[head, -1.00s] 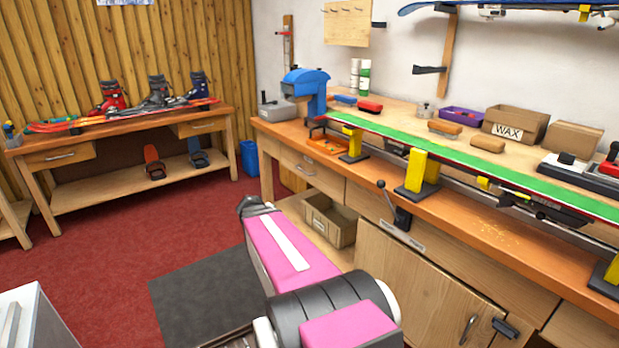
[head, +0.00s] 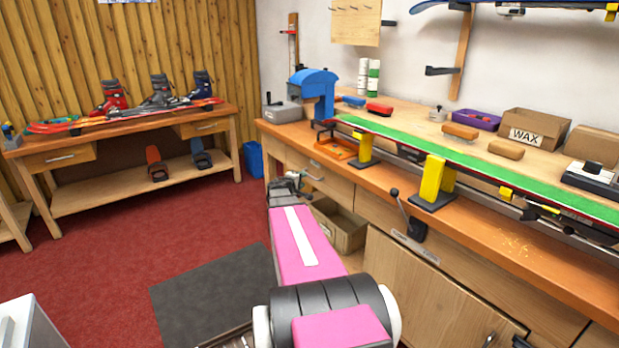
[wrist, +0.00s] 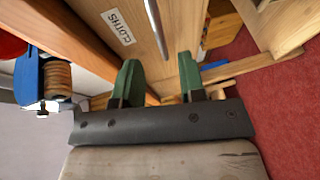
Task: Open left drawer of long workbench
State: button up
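The long workbench (head: 384,187) runs along the right wall. Its left drawer (head: 333,184) is a pale wood front under the worktop and looks shut, partly hidden by my arm. In the head view my gripper (head: 291,182) is beside the drawer front.
An open wooden box (head: 340,232) sits on the shelf below the drawer. A cabinet door (head: 425,295) is to its right. A blue machine (head: 318,90) and green ski (head: 450,160) are on top. The red floor (head: 110,235) at left is clear.

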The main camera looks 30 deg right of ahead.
aim_at(309, 176)
jog(key=x, duration=0.7)
jog(key=shift+d, duration=0.1)
jog(key=shift+c, duration=0.3)
grip_shut()
